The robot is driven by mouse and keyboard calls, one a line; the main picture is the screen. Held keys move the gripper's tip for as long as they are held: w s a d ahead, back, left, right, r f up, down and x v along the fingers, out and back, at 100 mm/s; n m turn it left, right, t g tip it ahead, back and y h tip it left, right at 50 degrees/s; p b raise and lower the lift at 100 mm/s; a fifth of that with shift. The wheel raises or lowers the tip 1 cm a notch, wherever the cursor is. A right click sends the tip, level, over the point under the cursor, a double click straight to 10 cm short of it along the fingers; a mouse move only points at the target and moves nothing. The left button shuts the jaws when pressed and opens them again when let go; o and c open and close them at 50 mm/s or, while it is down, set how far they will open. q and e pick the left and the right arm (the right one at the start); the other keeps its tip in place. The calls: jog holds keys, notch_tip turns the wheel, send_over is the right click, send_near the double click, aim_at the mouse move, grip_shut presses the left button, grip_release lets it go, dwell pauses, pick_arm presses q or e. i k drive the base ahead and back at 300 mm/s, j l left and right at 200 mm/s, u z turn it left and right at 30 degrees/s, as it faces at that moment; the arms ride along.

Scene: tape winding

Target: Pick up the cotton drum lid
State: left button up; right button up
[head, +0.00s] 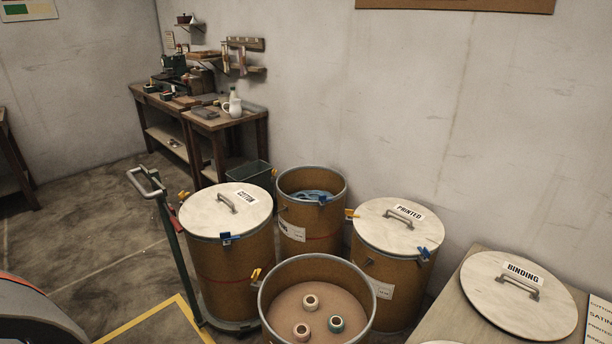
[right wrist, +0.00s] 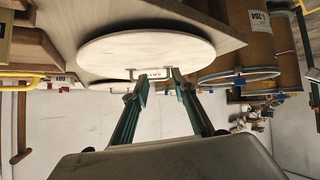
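The cotton drum lid (head: 205,214) is a pale round disc with a grey bar handle (head: 228,203) and a "COTTON" label. It sits on top of the brown cotton drum (head: 233,281). A blue clip (head: 229,238) is at the front rim and a yellow one (head: 184,196) at the left rim. My right gripper (right wrist: 155,86) shows only in the right wrist view, with its two fingers apart and nothing between them. A pale lid with a handle (right wrist: 148,45) lies beyond the fingertips; it looks like the binding lid. My left gripper is in neither view.
An open drum with blue contents (head: 313,194) stands behind. The printed drum's lid (head: 382,231) is on. An open front drum (head: 290,289) holds three spools. The binding lid (head: 487,295) lies on a table at right. A green-handled cart (head: 171,240) stands left.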

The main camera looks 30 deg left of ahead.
aim_at(237, 208)
jog(key=u, duration=1.4)
jog(key=i+j+z, duration=0.1)
jog(key=z, duration=0.3)
jog(key=i+j+z, duration=0.1)
jog(key=z, duration=0.3)
jog(key=j+z, duration=0.25)
jog(key=z, duration=0.15)
jog(key=i+j+z, duration=0.1)
jog(key=j+z, duration=0.4)
jog(key=j, duration=0.45)
jog(key=k+j+z, duration=0.1)
jog(key=j+z, duration=0.15)
jog(key=j, duration=0.7)
jog(key=k+j, duration=0.1)
jog(key=j, duration=1.85)
jog(key=k+z, duration=0.05)
